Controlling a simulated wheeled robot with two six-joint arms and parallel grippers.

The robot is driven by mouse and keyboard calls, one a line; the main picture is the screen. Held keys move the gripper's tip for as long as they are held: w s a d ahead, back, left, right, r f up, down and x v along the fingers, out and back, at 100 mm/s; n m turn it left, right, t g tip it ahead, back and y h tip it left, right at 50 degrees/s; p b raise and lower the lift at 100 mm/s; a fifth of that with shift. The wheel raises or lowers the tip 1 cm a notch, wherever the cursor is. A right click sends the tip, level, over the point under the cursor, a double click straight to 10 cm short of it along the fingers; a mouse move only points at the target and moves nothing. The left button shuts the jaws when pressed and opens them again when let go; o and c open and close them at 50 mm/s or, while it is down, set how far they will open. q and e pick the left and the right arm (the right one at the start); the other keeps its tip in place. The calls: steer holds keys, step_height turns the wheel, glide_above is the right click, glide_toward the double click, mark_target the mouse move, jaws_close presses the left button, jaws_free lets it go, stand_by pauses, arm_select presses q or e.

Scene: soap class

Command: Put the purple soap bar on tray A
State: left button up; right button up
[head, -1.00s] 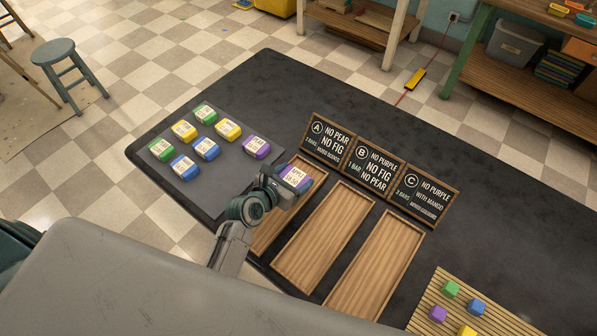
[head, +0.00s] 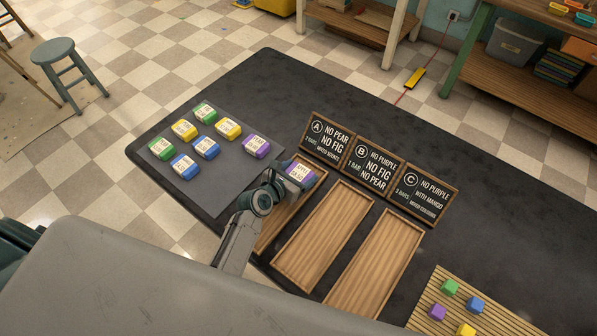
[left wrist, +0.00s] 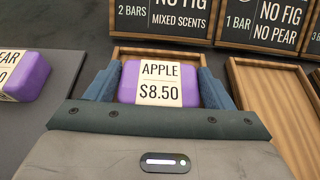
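A purple soap bar (head: 301,175) with a white label is between the fingers of my left gripper (head: 296,178), at the far end of tray A (head: 270,237). In the left wrist view, this bar (left wrist: 131,82) reads APPLE $8.50, and both blue fingers lie against its sides. I cannot tell whether its underside touches the tray floor. A second purple soap bar (head: 256,147) lies on the dark mat; in the left wrist view its label (left wrist: 12,72) ends in "EAR". Sign A (head: 325,140) stands behind the tray. My right gripper is not in view.
Green, yellow and blue soap bars lie on the mat (head: 219,181) at left. Empty trays B (head: 322,238) and C (head: 373,265) are right of tray A, with upright signs behind. A slatted mat (head: 438,291) with small coloured blocks is at lower right.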

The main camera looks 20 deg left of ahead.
arm_select(q)
steer(key=o, duration=0.3)
steer(key=shift+r, duration=0.2)
steer(key=v, duration=1.2)
